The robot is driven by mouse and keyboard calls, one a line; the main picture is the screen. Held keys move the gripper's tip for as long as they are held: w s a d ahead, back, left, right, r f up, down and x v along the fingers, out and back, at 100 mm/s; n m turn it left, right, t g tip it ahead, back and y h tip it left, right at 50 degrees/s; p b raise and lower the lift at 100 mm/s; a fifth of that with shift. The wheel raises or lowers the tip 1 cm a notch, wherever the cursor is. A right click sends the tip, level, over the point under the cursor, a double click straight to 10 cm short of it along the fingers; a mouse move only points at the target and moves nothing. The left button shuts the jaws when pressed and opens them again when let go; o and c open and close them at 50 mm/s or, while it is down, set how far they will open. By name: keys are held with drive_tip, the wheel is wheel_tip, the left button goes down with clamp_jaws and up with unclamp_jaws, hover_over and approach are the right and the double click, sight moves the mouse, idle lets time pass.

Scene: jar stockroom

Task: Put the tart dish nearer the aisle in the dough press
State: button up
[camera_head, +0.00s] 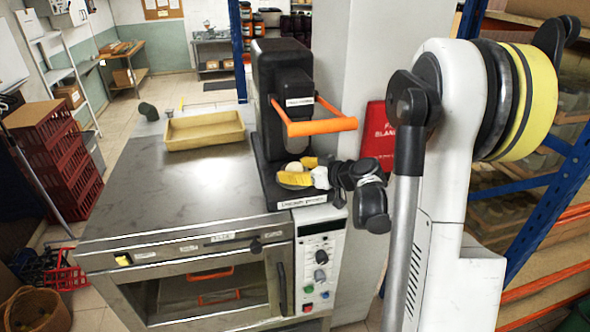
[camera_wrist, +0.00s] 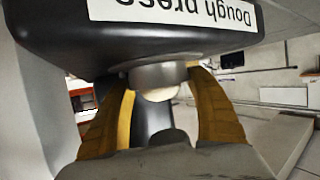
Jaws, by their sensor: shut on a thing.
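The dough press (camera_head: 284,75) is a black machine with an orange handle, standing on the steel counter's right end.
A tan tray (camera_head: 204,141) lies on the steel oven top (camera_head: 160,195), left of the press. The top's front is clear. A white pillar (camera_head: 375,60) with a red sign (camera_head: 377,137) stands close behind the arm. Blue-framed shelving (camera_head: 549,200) is at right; red crates (camera_head: 55,150) stand at left.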

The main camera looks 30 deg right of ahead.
drive_tip(key=o, duration=1.2)
drive_tip(key=shift+r+p, duration=0.25)
drive_tip(key=shift+p, duration=0.15)
drive_tip(key=b+v, duration=0.2)
drive_tip(key=v, duration=0.9)
drive_tip(key=s+a+f+m+g, duration=0.1)
drive_tip(key=s+a+g, duration=0.35)
drive_tip(key=a, duration=0.95)
drive_tip(key=s+a+h, duration=0.1)
drive_tip(key=s+a, duration=0.1)
drive_tip(key=s, duration=0.2)
drive_tip(key=s+a+f+m+g+h, duration=0.1)
drive_tip(key=s+a, duration=0.1)
drive_tip(key=s, duration=0.2)
drive_tip(key=s+a+m+h, duration=0.1)
drive_tip(key=s+a, duration=0.2)
drive_tip(key=s, duration=0.2)
drive_tip(key=shift+f+h, duration=0.25)
drive_tip(key=shift+h, duration=0.15)
